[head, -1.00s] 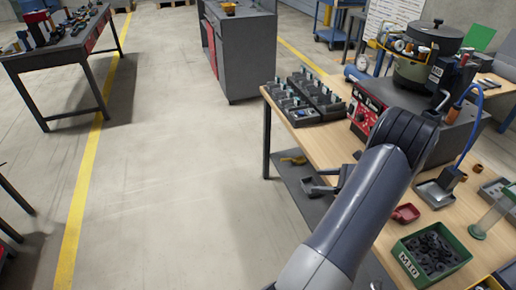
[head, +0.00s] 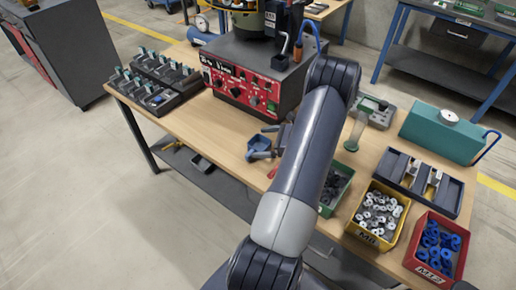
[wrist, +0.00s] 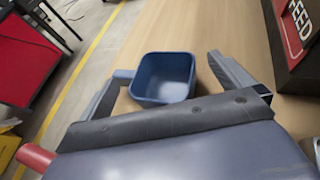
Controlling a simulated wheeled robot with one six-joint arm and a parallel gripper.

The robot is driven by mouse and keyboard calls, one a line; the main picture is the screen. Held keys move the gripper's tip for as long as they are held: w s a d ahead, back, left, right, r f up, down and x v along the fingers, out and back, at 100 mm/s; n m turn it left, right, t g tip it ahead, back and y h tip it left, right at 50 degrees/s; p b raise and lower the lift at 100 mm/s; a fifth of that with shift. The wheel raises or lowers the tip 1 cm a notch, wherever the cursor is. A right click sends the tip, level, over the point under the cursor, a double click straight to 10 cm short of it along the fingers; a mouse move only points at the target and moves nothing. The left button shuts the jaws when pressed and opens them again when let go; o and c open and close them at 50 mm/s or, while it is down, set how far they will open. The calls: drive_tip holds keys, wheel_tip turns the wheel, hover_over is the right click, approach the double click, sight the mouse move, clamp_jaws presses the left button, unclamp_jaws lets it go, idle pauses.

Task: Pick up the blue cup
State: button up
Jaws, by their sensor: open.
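The blue cup (wrist: 160,88) is a square, open-topped, empty container on the wooden bench top. It also shows in the head view (head: 258,142), in front of the red-fronted control box. My gripper (wrist: 168,65) is open, with one finger on each side of the cup in the wrist view. The left finger is close to the cup wall; I cannot tell whether it touches. A gap shows between the cup and the right finger. In the head view my gripper (head: 270,146) is at the cup, partly hidden by my arm.
The control box (head: 240,88) stands behind the cup, and a dark fixture rack (head: 150,85) is to the left. Green, yellow (head: 352,226) and red (head: 414,262) parts bins are on the right. Bare bench top lies left of the cup.

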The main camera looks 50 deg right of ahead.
drive_tip(key=shift+c, duration=0.6)
drive_tip(key=c, duration=1.2)
drive_tip(key=shift+r, duration=0.1)
